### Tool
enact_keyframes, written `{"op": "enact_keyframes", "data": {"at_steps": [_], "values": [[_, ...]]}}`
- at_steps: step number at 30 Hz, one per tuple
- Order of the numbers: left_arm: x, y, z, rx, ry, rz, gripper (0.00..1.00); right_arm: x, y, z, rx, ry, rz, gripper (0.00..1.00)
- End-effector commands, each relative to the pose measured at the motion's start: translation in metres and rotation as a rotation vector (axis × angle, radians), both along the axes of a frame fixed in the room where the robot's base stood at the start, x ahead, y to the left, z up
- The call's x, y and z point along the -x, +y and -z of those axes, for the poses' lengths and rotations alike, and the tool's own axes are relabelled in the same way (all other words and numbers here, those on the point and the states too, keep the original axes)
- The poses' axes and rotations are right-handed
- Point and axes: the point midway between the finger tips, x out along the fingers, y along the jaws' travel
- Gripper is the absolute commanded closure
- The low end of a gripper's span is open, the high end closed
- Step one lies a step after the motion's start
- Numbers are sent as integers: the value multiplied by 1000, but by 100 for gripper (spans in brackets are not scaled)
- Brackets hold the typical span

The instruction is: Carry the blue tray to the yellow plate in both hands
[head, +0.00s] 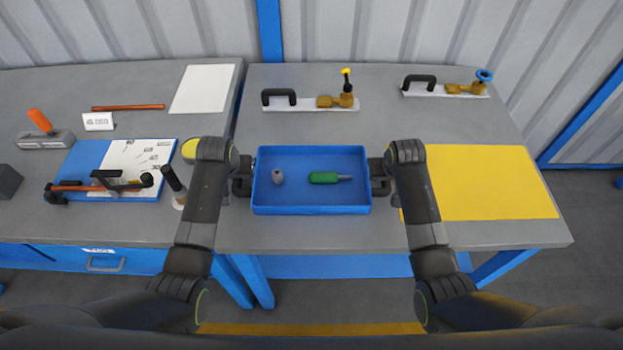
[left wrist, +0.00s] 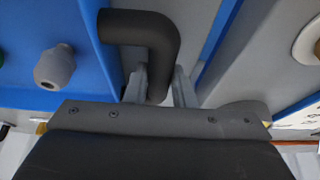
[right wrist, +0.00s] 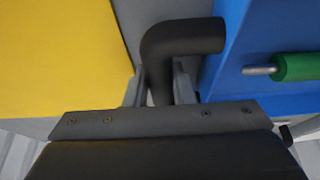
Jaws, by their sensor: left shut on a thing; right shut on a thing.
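The blue tray (head: 311,208) is in the middle of the head view, level, with a dark handle at each end. A grey knob-like piece (head: 278,177) and a green-handled tool (head: 325,178) lie in it. My left gripper (head: 243,178) is shut on the tray's left handle (left wrist: 150,35). My right gripper (head: 379,178) is shut on its right handle (right wrist: 180,38). The yellow plate (head: 490,183) lies flat on the table to the right of the tray, partly behind my right arm. I cannot tell whether the tray touches the table.
Two valve pieces (head: 335,102) (head: 455,88) on pale bases stand at the back of the table. A blue board (head: 85,160) with a clamp and a paper lies on the left table. Bare table (head: 310,235) shows in front of the tray.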

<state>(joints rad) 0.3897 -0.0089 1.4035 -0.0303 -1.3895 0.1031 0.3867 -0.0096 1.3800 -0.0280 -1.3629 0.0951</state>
Motion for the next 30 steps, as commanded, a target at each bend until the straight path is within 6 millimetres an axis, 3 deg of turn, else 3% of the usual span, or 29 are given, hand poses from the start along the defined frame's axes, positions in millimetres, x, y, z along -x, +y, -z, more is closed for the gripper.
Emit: {"op": "enact_keyframes", "data": {"at_steps": [13,30], "values": [[-1,0,-8,0,-3,0,100,-1,0,-8,0,-3,0,100],[-1,0,-49,0,-2,0,100,-1,0,-49,0,-3,0,100]]}}
